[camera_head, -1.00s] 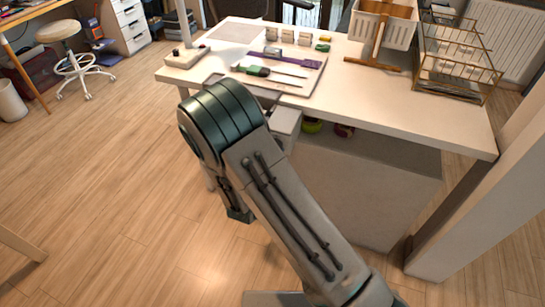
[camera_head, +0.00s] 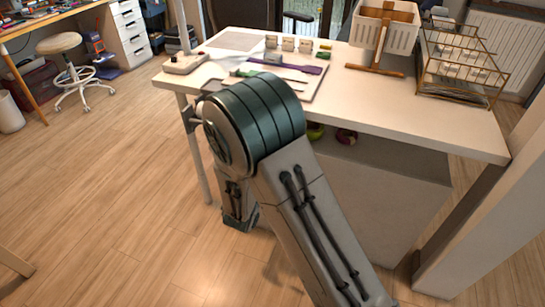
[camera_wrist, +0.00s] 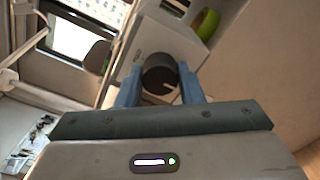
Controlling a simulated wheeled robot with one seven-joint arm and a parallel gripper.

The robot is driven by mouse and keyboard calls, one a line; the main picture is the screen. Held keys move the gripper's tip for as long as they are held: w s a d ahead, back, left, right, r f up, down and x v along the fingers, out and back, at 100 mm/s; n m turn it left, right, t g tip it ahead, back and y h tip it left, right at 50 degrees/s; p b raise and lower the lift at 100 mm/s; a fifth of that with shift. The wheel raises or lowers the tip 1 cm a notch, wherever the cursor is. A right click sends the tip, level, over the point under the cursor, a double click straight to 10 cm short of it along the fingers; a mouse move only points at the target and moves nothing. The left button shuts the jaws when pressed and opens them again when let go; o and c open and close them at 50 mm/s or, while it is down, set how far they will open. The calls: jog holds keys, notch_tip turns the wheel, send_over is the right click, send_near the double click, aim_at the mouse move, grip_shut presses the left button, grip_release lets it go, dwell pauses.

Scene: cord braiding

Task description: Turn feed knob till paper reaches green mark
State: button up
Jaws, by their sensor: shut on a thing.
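In the wrist view, a dark round knob (camera_wrist: 156,80) with a white line on its face sticks out of a white box-shaped device (camera_wrist: 163,38). My gripper (camera_wrist: 162,74) has one blue finger on each side of the knob and is shut on it. In the head view my arm covers the gripper, the knob and the device. I cannot make out the paper or a green mark in either current view.
A white table (camera_head: 410,113) holds a tool mat, a white basket (camera_head: 383,30) and a wire rack (camera_head: 462,62). A green round object (camera_head: 315,131) sits under the tabletop; one also shows near the device in the wrist view (camera_wrist: 206,24).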

jog(key=o, duration=1)
jog(key=v, duration=1.4)
jog(key=shift+p, duration=0.3)
jog(key=shift+w, duration=0.1)
